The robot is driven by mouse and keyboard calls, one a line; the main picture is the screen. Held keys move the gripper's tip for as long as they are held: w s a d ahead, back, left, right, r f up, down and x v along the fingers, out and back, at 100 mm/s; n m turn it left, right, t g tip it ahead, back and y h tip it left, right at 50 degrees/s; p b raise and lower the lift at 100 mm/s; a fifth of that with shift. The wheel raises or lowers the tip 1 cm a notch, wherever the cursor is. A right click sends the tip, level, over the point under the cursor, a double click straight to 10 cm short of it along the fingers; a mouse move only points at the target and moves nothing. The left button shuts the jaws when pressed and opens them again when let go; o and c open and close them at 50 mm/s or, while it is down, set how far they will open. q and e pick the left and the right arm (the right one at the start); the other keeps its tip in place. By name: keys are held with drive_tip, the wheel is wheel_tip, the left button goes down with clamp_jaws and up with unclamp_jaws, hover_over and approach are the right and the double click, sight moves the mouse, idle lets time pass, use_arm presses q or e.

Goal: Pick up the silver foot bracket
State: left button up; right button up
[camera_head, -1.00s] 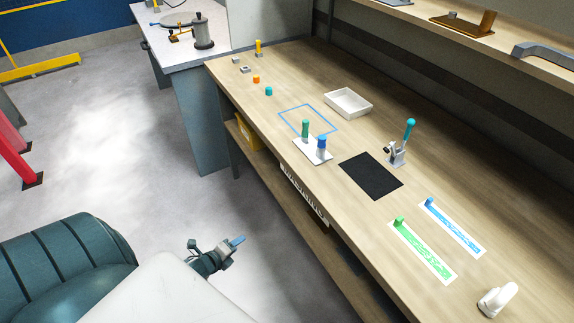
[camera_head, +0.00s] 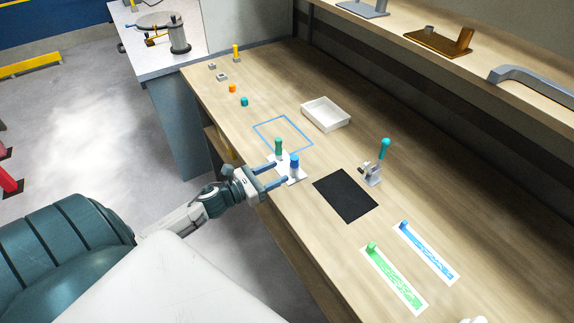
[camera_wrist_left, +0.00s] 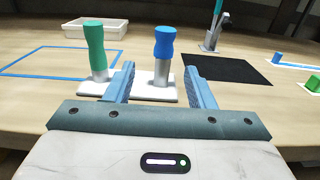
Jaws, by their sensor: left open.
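I cannot tell for sure which part is the silver foot bracket. A silver-grey plate with a post (camera_head: 365,9) sits on the upper shelf, cut by the top edge. A grey bent bar (camera_head: 530,82) lies farther right on that shelf. My left gripper (camera_head: 275,174) is open and empty at the bench's front edge, by the white stand (camera_head: 298,175) with a green-handled tool (camera_head: 279,147) and a blue-handled tool (camera_head: 294,166). In the left wrist view the blue-handled tool (camera_wrist_left: 164,44) shows between the open fingers (camera_wrist_left: 160,76).
A white tray (camera_head: 326,115), a black mat (camera_head: 345,196) and a teal-handled clamp (camera_head: 373,172) are on the bench (camera_head: 300,75). A bronze bracket (camera_head: 440,42) is on the shelf. Small grey blocks (camera_head: 222,77) lie at the far left. Green (camera_head: 395,280) and blue (camera_head: 425,253) strips lie right.

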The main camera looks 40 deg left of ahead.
sight(291, 167)
use_arm(q)
drive_tip(key=shift+w+d+r, duration=0.15)
drive_tip(key=shift+w+d, duration=0.1)
drive_tip(key=shift+w, duration=0.2)
drive_tip(key=shift+w+d, duration=0.15)
drive_tip(key=shift+w, duration=0.25)
drive_tip(key=shift+w+d+p, duration=0.1)
drive_tip(key=shift+w+p, duration=0.1)
drive_tip(key=shift+p, duration=0.35)
drive_tip(key=p+x, duration=0.3)
drive_tip(key=x, duration=0.1)
drive_tip(key=shift+d, duration=0.15)
drive_tip(key=shift+w+d+f, duration=0.15)
drive_tip(key=shift+w+f, duration=0.05)
drive_tip(key=shift+f, duration=0.15)
use_arm(e)
wheel_tip(291, 167, up, 5)
drive_tip(key=shift+s+f, duration=0.15)
drive_tip(key=shift+f, duration=0.05)
